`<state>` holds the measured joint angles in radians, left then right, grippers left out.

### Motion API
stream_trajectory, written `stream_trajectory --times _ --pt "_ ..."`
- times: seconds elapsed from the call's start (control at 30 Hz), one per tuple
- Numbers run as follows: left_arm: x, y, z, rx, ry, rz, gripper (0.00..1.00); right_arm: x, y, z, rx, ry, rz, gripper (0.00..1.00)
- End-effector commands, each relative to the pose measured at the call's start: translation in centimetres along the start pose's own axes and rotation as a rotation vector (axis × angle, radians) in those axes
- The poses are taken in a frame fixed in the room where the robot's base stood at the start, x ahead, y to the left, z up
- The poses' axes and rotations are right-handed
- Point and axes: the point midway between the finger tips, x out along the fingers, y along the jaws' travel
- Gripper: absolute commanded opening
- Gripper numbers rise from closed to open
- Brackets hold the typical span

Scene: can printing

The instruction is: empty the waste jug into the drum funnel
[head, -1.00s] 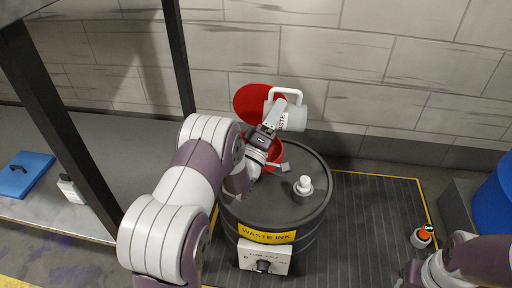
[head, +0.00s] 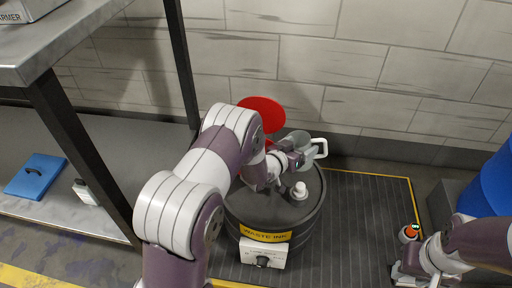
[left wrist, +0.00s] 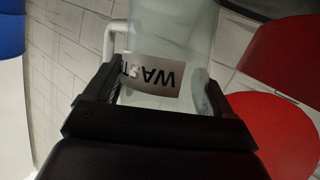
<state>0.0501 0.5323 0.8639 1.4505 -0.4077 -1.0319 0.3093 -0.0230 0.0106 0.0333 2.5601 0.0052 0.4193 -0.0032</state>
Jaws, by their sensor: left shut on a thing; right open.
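The waste jug (head: 300,142), a pale translucent vessel with a white handle on its right, is held above the right rear of the dark drum (head: 250,209). My left gripper (head: 290,160) is shut on it. The left wrist view shows the jug (left wrist: 168,45) between the fingers, its label upside down in that picture. The red drum funnel is largely hidden behind my left arm, with its round red lid (head: 262,111) raised behind; red surfaces also fill the right of the wrist view. My right gripper (head: 425,277) is open and empty at lower right.
A white cap (head: 300,190) stands on the drum top. A blue barrel (head: 490,185) stands at right, a metal bench (head: 60,45) at left, and the wall is close behind.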

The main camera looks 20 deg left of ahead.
Motion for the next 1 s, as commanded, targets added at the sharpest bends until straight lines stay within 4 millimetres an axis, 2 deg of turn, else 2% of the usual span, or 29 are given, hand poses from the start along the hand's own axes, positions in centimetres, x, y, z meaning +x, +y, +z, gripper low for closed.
stream_trajectory --times 0.07,0.1,0.27,0.37,0.6,0.9,1.0 --pt "0.5 0.3 0.8 0.044 -0.031 -0.016 0.44 0.1 0.0 0.0 0.0 -0.001 0.0 0.43" --pt "0.7 0.7 0.6 0.08 -0.056 -0.031 0.44 -0.6 0.0 -0.1 0.0 -0.001 0.0 0.43" --pt "1.2 1.0 1.1 0.158 -0.111 -0.064 0.44 -1.0 0.0 -0.1 0.0 0.0 0.0 0.43" --pt "1.1 1.2 0.4 0.171 -0.121 -0.071 0.44 -1.8 0.0 -0.2 0.0 0.0 0.0 0.43" --pt "0.1 1.9 -3.3 0.171 -0.122 -0.071 0.44 -5.3 0.0 -0.6 0.0 0.0 0.0 0.43" --pt "0.0 1.9 -3.3 0.17 -0.121 -0.071 0.44 -5.2 0.0 -0.6 0.0 0.0 0.0 0.43" --pt "-0.2 2.1 -4.2 0.17 -0.12 -0.071 0.44 -5.9 0.0 -0.7 0.0 0.0 0.0 0.43"
